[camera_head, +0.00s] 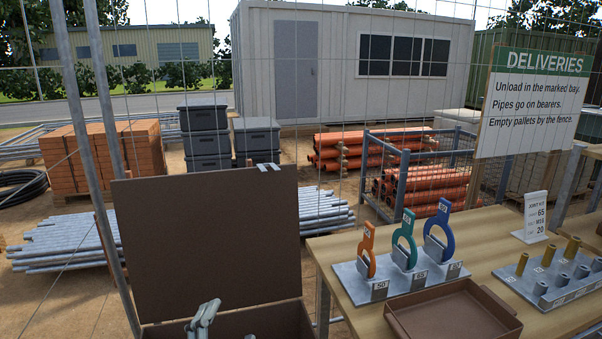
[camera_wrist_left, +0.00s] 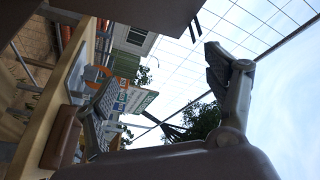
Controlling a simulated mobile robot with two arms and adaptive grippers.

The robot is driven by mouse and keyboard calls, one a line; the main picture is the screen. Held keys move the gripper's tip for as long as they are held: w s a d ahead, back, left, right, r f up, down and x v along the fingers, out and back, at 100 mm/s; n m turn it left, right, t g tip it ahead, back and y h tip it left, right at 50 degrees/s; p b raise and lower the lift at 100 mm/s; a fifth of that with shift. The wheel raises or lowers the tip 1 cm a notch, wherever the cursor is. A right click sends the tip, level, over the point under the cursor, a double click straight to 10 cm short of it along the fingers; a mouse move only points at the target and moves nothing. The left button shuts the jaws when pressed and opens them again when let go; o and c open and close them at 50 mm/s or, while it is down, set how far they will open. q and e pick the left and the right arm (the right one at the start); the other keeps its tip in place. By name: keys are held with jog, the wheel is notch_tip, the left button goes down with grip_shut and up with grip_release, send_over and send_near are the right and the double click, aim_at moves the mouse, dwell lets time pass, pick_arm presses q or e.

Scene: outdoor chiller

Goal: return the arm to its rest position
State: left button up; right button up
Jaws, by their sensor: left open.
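My left gripper (camera_head: 203,318) shows at the bottom edge of the head view, in front of the brown box (camera_head: 160,331) with the raised lid (camera_head: 212,245). Only part of this gripper shows there; the arm behind it is out of frame. In the left wrist view the two fingers of my left gripper (camera_wrist_left: 158,85) stand wide apart with nothing between them. The view there is tilted, with fence and sky beyond the fingers. My right gripper is in neither view.
A wooden table (camera_head: 345,285) on the right bears a brown tray (camera_head: 452,312), a rack (camera_head: 398,278) with orange, teal and blue ring-headed tools, and a block (camera_head: 558,275) with pegs. A deliveries sign (camera_head: 535,103) and mesh fence stand behind. The raised lid is close to the gripper.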

pick_arm(q)
jog(key=s+a+f+n+g+y, duration=0.2)
jog(key=s+a+f+n+g, duration=0.2)
jog(key=f, duration=0.3)
jog(key=s+a+f+n+g+y, duration=0.2)
jog(key=s+a+f+n+g, duration=0.25)
jog(key=f, duration=0.35)
jog(key=s+f+n+g+h, duration=0.1)
jog(key=s+f+g, duration=0.3)
jog(key=s, duration=0.4)
jog(key=s+f+n+g+h, duration=0.1)
jog(key=s+f+g, duration=0.3)
jog(key=s, duration=0.5)
jog(key=s+a+f+b+x, duration=0.1)
jog(key=s+b+x, duration=0.15)
jog(key=x, duration=1.15)
jog(key=s+f+b+x, duration=0.1)
jog(key=s+x, duration=0.3)
jog(key=x, duration=1)
jog(key=s+a+f+g+b, duration=0.1)
jog(key=s+a+f+b, duration=0.1)
jog(key=s+f, duration=1.5)
notch_tip(320, 180, down, 2)
jog(key=shift+s+a+f+g+y, duration=0.1)
jog(key=shift+s+a+g+y, duration=0.15)
jog(key=shift+a+g+y, duration=0.1)
jog(key=shift+m, duration=0.25)
